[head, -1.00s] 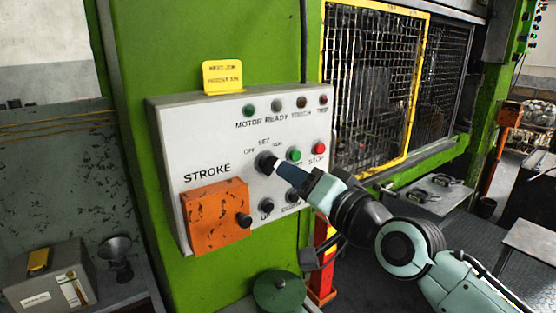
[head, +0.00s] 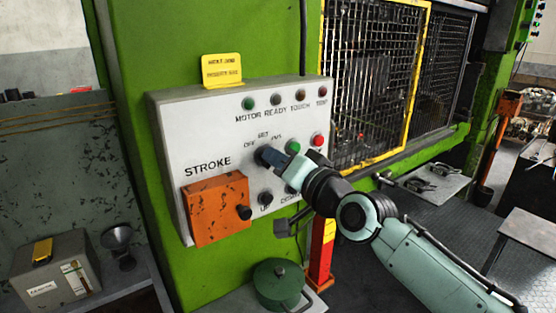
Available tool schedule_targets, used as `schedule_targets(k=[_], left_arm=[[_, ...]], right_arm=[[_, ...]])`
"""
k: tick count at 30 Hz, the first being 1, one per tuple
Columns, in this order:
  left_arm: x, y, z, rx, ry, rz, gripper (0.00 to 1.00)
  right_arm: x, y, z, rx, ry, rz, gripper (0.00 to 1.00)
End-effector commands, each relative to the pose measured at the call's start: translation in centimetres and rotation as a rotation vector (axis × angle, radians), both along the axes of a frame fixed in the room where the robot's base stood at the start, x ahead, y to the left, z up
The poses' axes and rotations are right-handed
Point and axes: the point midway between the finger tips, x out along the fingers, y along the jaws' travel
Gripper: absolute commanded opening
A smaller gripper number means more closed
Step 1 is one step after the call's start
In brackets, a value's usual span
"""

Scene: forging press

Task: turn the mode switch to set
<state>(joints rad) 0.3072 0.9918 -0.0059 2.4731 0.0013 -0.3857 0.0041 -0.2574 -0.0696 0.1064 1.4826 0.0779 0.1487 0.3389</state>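The mode switch (head: 261,156) is a dark round knob on the white control panel (head: 180,130), under the labels OFF, SET and a third that is partly hidden. My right gripper (head: 268,157) reaches in from the right with its fingertips at the knob, overlapping it. The dark fingers look close together around the knob, but I cannot tell whether they grip it. The knob's pointer is hidden behind the fingers. My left gripper is not in view.
The orange STROKE cover (head: 215,210) juts out below left. The green button (head: 293,146) and red button (head: 318,140) sit close to the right arm. A yellow-framed mesh guard (head: 372,85) stands right. A green round lidded pot (head: 278,284) is below the panel.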

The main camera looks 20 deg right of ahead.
Motion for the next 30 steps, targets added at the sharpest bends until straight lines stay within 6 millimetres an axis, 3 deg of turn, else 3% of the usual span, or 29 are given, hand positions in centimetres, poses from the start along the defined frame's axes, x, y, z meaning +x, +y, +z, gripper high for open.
schedule_targets(k=[11,30], left_arm=[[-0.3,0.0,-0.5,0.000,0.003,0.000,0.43],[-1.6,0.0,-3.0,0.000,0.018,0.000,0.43]], right_arm=[[0.0,0.1,-0.1,-0.094,-0.033,0.001,0.00],[-0.1,0.3,0.0,-0.568,-0.206,0.001,0.00]])
